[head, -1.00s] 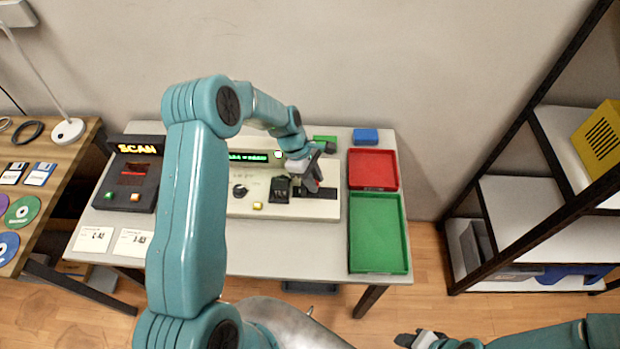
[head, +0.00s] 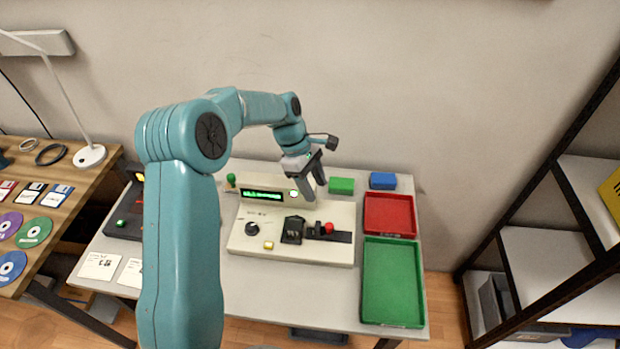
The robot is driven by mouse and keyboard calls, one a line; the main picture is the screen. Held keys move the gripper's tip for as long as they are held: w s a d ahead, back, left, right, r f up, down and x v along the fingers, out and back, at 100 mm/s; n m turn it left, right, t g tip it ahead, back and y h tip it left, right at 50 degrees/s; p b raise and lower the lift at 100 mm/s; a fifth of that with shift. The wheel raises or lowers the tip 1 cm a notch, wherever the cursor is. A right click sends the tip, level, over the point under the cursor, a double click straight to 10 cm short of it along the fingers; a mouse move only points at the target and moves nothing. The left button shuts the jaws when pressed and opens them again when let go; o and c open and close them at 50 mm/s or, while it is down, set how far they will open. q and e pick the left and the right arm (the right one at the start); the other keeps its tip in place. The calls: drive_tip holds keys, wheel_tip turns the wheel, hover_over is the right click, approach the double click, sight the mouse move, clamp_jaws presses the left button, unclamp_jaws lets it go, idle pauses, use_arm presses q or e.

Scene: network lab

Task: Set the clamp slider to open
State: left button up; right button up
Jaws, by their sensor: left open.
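The cream console (head: 268,215) stands on the table and carries the clamp slider, a dark horizontal track with a red knob (head: 328,228). The knob sits near the middle of the track, right of a black block (head: 293,230). My left gripper (head: 317,191) is open and empty, with its fingers pointing down above the rear right of the console. It appears apart from the knob. Any slider markings are too small to read. My right gripper is out of view.
A lit green display (head: 262,195), a dark dial (head: 252,229) and a yellow button (head: 268,245) are on the console. A red tray (head: 390,234) and a green tray (head: 392,322) lie to its right. Green (head: 341,185) and blue (head: 383,180) blocks sit behind.

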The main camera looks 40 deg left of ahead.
use_arm(q)
drive_tip(key=v, duration=0.3)
drive_tip(key=shift+w+f, duration=0.1)
drive_tip(key=shift+s, duration=0.2)
idle(0.4)
